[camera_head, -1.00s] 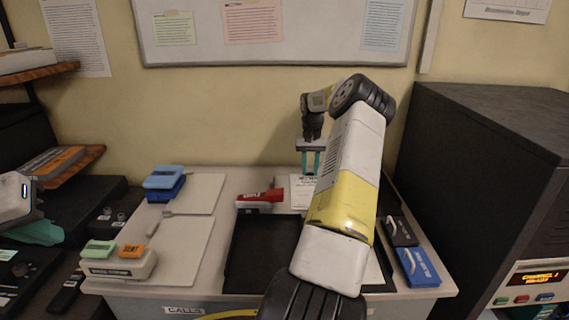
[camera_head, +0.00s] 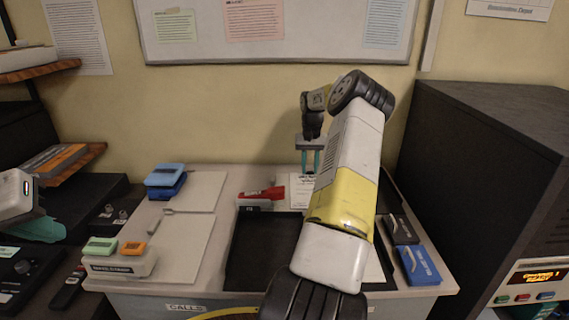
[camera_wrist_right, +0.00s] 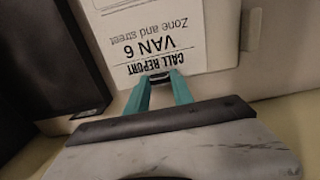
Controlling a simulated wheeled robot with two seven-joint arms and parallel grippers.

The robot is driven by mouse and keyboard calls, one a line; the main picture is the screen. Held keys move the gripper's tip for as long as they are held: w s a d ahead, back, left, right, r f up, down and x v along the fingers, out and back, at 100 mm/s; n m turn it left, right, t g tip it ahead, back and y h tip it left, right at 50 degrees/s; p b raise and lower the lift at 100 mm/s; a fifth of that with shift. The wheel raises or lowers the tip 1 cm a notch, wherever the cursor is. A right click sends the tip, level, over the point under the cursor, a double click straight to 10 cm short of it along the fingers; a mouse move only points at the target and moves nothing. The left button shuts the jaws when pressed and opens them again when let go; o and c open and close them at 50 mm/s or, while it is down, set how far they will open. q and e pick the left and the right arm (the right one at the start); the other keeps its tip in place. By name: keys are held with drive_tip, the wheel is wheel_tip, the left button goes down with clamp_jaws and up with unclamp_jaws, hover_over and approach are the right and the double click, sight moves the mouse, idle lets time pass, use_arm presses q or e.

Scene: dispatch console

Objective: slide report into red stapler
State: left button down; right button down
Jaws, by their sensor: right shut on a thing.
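The red stapler (camera_head: 264,194) lies at the back of the table, left of the white call report (camera_head: 299,194). The report's near part is hidden behind my right arm. In the right wrist view the report (camera_wrist_right: 155,30) shows upside down, with "CALL REPORT" and "VAN 6" printed on it. My right gripper (camera_head: 308,170) points down at the report's far edge. Its teal fingers are shut on that edge, as the right wrist view (camera_wrist_right: 160,80) shows. The stapler cannot be made out in the wrist view. My left gripper (camera_head: 38,230) is at the far left, away from both; its finger gap is unclear.
A black tray (camera_head: 240,270) lies in front of the stapler. Black and blue staplers (camera_head: 418,266) lie right. A dark cabinet (camera_head: 470,170) stands at far right.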

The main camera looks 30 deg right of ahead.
sight(294, 174)
drive_tip(key=shift+w+a, duration=0.15)
drive_tip(key=shift+a, duration=0.1)
drive_tip(key=shift+w+a, duration=0.35)
drive_tip(key=shift+a, duration=0.3)
drive_tip(key=shift+a, duration=0.1)
drive_tip(key=shift+w+a, duration=0.3)
drive_tip(key=shift+a, duration=0.15)
drive_tip(key=shift+w+a, duration=0.1)
drive_tip(key=shift+a, duration=0.1)
drive_tip(key=shift+w+a, duration=0.25)
drive_tip(key=shift+a, duration=0.15)
drive_tip(key=shift+a, duration=0.1)
idle(0.5)
drive_tip(key=shift+w+a, duration=0.2)
drive_tip(key=shift+a, duration=0.05)
drive_tip(key=shift+a+f, duration=0.1)
idle(0.7)
